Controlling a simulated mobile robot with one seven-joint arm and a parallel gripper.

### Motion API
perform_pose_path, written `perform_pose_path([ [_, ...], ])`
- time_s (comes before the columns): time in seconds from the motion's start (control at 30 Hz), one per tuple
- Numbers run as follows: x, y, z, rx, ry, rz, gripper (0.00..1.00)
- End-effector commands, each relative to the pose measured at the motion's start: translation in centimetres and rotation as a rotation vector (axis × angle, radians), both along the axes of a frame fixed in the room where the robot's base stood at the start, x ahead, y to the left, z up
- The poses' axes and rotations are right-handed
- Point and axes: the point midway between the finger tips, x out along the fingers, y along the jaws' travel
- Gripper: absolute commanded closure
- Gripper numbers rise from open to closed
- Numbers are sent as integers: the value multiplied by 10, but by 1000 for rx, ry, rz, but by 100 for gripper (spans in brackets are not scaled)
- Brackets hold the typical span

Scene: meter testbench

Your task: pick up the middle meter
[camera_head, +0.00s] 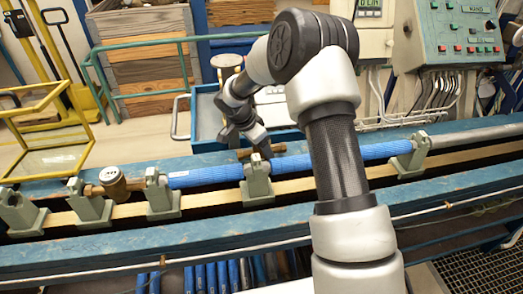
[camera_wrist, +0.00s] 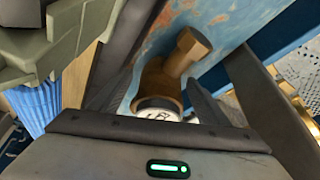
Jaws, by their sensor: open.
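A brass meter (camera_wrist: 160,82) with a white dial face lies on the worn blue bench top in the wrist view, between my gripper's dark fingers. Its pipe stub points up and to the right. In the head view only brown pipe ends (camera_head: 277,148) show beside my gripper (camera_head: 258,148), which hides the rest. My gripper (camera_wrist: 160,85) is open around the meter; I cannot tell whether a finger touches it. Another brass meter (camera_head: 114,183) sits among green clamps at the left. I cannot tell from the frames which meter is the middle one.
Green clamps (camera_head: 257,183) hold a blue pipe (camera_head: 205,175) along the front of the bench, close to my gripper. A clamp also shows at the upper left in the wrist view (camera_wrist: 65,45). A blue tray (camera_head: 206,125) stands behind, and a control panel (camera_head: 455,32) at the back right.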

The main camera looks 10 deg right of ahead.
Motion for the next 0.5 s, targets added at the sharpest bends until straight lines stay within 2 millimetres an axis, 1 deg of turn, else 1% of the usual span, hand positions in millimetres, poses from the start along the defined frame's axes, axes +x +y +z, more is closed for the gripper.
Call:
perform_pose_path([
  [0.17,0,0,0,1,-1,-1,30],
  [0.27,0,0,0,1,-1,-1,45],
  [0.5,0,0,1,1,-1,-1,86],
])
